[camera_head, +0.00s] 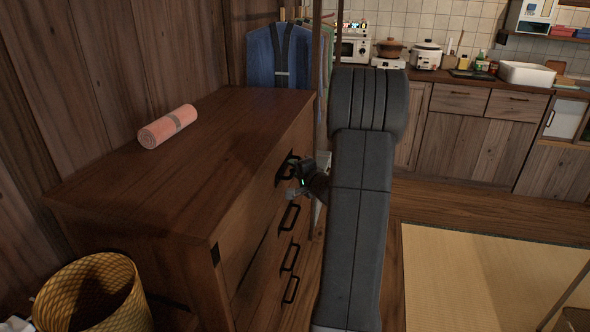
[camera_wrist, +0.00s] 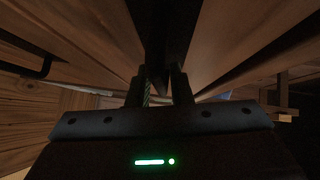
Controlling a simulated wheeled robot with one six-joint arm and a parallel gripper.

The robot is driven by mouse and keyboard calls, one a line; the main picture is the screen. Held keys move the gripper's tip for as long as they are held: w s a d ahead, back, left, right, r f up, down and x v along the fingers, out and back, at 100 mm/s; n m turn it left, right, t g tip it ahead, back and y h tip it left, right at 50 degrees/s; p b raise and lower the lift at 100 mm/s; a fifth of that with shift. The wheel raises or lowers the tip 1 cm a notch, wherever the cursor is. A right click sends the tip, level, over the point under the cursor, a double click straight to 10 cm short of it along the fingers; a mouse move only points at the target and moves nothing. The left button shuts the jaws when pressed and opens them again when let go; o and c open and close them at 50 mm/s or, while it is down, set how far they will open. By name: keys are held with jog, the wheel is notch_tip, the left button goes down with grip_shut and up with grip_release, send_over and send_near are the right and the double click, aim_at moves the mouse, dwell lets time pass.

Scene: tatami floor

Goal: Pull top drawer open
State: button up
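A dark brown wooden chest of drawers (camera_head: 150,190) stands against the wall at the left, with black handles down its front. The top drawer's handle (camera_head: 284,170) is partly covered by my gripper (camera_head: 293,184), which is at the drawer front. The top drawer looks shut. In the wrist view, my two fingers (camera_wrist: 161,84) stand a narrow gap apart, with a dark shape running up between them. I cannot tell whether they grip the handle or stand open around it.
A pink rolled towel (camera_head: 168,126) lies on the chest top. A wicker basket (camera_head: 92,292) stands at the near left. Blue clothing (camera_head: 262,58) hangs behind the chest.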

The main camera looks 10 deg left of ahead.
grip_shut()
jog(key=shift+d, duration=0.15)
jog(key=d+b, duration=0.8)
jog(key=d, duration=1.7)
jog(key=shift+s+d, duration=0.15)
jog(key=shift+s, duration=0.3)
jog(key=shift+o, duration=1.9)
grip_release()
